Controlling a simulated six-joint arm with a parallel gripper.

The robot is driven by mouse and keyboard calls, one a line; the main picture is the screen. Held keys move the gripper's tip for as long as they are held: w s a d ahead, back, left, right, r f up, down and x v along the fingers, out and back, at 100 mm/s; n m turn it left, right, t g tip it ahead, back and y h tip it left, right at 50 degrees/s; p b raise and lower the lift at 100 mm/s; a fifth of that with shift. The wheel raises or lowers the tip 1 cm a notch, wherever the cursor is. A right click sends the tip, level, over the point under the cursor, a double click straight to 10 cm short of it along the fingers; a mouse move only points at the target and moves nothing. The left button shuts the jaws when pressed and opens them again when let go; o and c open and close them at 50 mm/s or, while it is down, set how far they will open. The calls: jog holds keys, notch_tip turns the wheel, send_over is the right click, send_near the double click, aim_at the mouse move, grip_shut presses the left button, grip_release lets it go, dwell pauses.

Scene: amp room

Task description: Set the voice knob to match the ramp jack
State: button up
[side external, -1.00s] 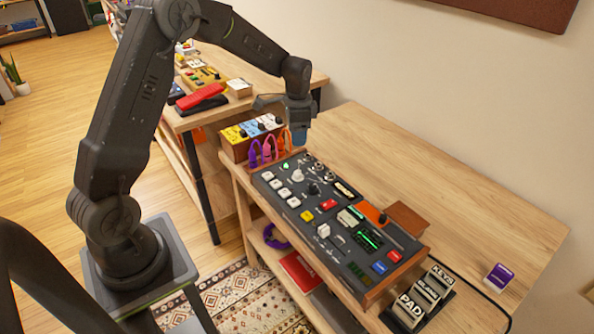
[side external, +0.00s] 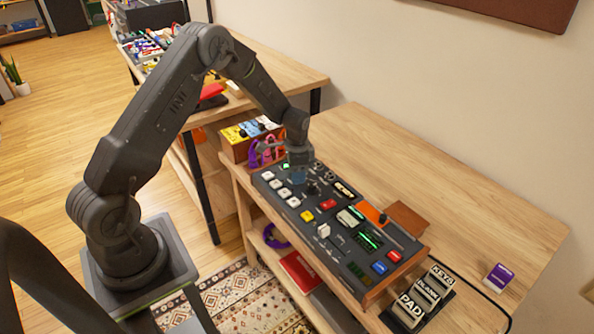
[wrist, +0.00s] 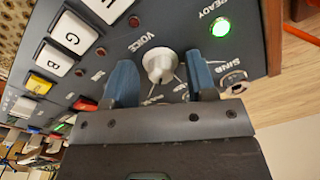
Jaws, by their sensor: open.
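The voice knob (wrist: 160,66) is a small white knob under the label "VOICE" on the dark panel (side external: 348,208). My gripper (wrist: 159,62) is open, with one blue finger on each side of the knob and a visible gap to it. In the side external view my gripper (side external: 298,172) is low over the panel's far end and hides the knob. White lines fan out from the knob toward the jacks. One silver jack (wrist: 233,82), labelled "SINE", sits right of the right finger. I cannot make out a ramp label, and my gripper covers part of the jack area.
A green READY light (wrist: 220,27) glows near the panel edge. White lettered buttons (wrist: 74,32) lie to the left. Coloured cables (side external: 262,152) loop by the box behind the panel. Bare table (side external: 440,185) lies to the right.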

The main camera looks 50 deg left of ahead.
jog(key=shift+c, duration=0.4)
jog(key=c, duration=0.8)
jog(key=shift+c, duration=0.2)
jog(key=shift+n, duration=0.4)
jog(key=n, duration=0.3)
jog(key=shift+n, duration=0.3)
jog(key=shift+d+n, duration=0.1)
jog(key=shift+n, duration=2.1)
jog(key=shift+r, duration=0.1)
jog(key=o, duration=0.9)
